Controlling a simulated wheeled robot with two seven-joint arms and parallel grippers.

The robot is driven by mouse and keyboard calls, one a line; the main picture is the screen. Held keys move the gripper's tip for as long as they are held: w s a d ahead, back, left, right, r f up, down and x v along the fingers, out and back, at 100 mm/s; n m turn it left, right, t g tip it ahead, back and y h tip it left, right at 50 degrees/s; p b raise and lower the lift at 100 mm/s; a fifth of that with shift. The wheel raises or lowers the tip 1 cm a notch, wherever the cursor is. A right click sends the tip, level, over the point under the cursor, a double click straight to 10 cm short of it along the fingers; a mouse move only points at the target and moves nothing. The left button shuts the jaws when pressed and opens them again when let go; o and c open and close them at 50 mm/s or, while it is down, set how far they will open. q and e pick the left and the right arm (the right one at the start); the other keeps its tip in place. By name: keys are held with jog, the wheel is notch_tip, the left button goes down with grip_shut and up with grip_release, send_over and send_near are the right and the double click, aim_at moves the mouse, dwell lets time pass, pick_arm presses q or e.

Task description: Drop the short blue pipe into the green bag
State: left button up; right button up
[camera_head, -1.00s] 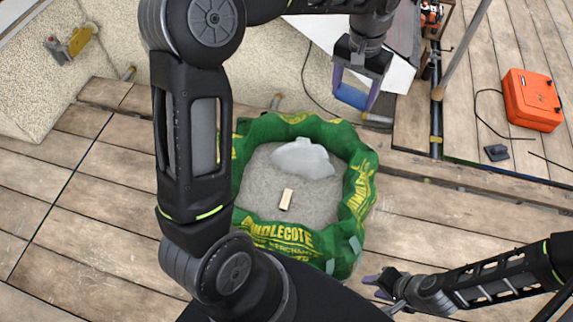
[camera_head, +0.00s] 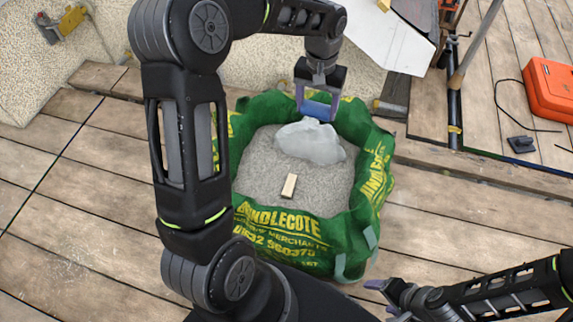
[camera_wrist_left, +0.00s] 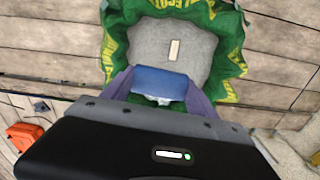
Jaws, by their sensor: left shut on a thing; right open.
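The short blue pipe (camera_head: 317,109) is between the fingers of my left gripper (camera_head: 316,106), which is shut on it. The pipe also shows as a blue piece in the left wrist view (camera_wrist_left: 160,83). In the head view the gripper is over the far rim of the green bag (camera_head: 290,241). The bag stands open on the deck and holds grey sand-like fill, a pale crumpled sheet or lump (camera_head: 310,143) and a small wooden block (camera_head: 289,186). My right gripper (camera_head: 382,292) is open and empty over the boards right of the bag's near side.
An orange case (camera_head: 551,90) lies at the far right, with a small dark item (camera_head: 521,145) near it. A rough pale wall stands behind the bag. Wooden deck boards (camera_head: 455,215) are clear right of the bag.

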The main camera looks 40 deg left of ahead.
pick_arm(q)
jog(key=s+a+f+n+b, duration=0.1)
jog(key=a+f+b, duration=0.2)
jog(key=f+b, duration=0.3)
jog(key=s+a+f+n+b, duration=0.1)
jog(key=a+f+b, duration=0.3)
jog(key=f, duration=0.9)
jog(key=shift+s+a+f+b, duration=0.15)
jog(key=shift+s+f+b, duration=0.2)
jog(key=shift+b, duration=0.8)
pick_arm(e)
notch_tip(320, 180, down, 15)
jog(key=shift+w+d+f, duration=0.15)
jog(key=shift+w+d, duration=0.1)
jog(key=shift+w, duration=0.15)
pick_arm(q)
notch_tip(320, 180, down, 6)
jog(key=b, duration=0.5)
pick_arm(e)
jog(key=shift+t, duration=0.3)
jog(key=f, duration=0.2)
jog(key=w+f, duration=0.1)
jog(key=f, duration=0.2)
jog(key=shift+d+f, duration=0.1)
jog(key=shift+d, duration=0.1)
pick_arm(q)
jog(key=o, duration=1.4)
jog(key=shift+r, duration=0.15)
